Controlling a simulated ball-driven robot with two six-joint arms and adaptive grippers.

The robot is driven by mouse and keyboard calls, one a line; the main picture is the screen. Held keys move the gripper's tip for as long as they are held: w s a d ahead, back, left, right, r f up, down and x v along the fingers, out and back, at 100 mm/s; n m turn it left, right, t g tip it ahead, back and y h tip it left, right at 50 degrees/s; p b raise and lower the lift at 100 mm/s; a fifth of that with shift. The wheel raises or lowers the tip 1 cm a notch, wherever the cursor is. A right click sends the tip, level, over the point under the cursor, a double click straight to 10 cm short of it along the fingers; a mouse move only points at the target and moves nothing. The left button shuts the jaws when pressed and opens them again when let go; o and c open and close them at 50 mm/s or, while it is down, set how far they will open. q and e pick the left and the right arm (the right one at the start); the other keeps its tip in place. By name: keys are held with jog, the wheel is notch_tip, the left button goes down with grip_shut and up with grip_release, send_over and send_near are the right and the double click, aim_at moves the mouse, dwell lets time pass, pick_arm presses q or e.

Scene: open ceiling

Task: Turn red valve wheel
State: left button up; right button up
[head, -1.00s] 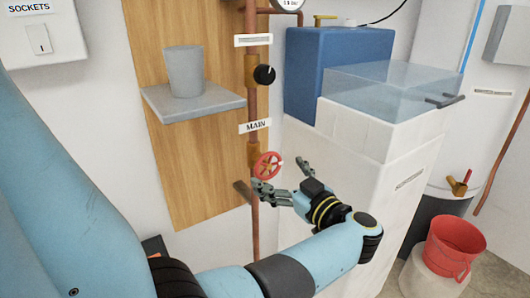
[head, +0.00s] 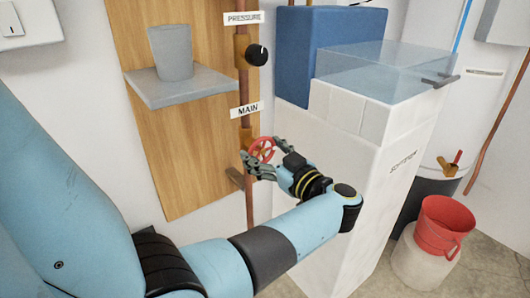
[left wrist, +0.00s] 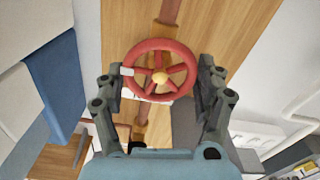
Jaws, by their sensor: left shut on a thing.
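The red valve wheel (head: 262,149) sits on the copper pipe below the MAIN label (head: 247,110). In the left wrist view the wheel (left wrist: 147,48) faces me, with a yellow hub, several spokes and a small pale tab on its left rim. My left gripper (head: 259,154) is at the wheel, one finger on each side of its rim, shut on it. In the left wrist view the gripper's fingers (left wrist: 160,76) flank the rim left and right. In the head view the fingers partly hide the wheel. My right gripper is in neither view.
The pipe runs down a wooden board (head: 190,140) with a grey shelf (head: 185,90) holding a grey cup (head: 171,52). A black knob (head: 257,55) is above the wheel. A white block cabinet (head: 335,175) stands close right; a red bucket (head: 440,226) is farther right.

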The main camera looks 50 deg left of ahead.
pick_arm(q)
jog(key=shift+n, duration=1.9)
jog(key=shift+s+f+n+b, duration=0.1)
jog(key=shift+n+b, duration=0.5)
jog(key=shift+n, duration=0.9)
jog(key=o, duration=1.2)
notch_tip(320, 180, up, 10)
jog(key=shift+r, duration=0.15)
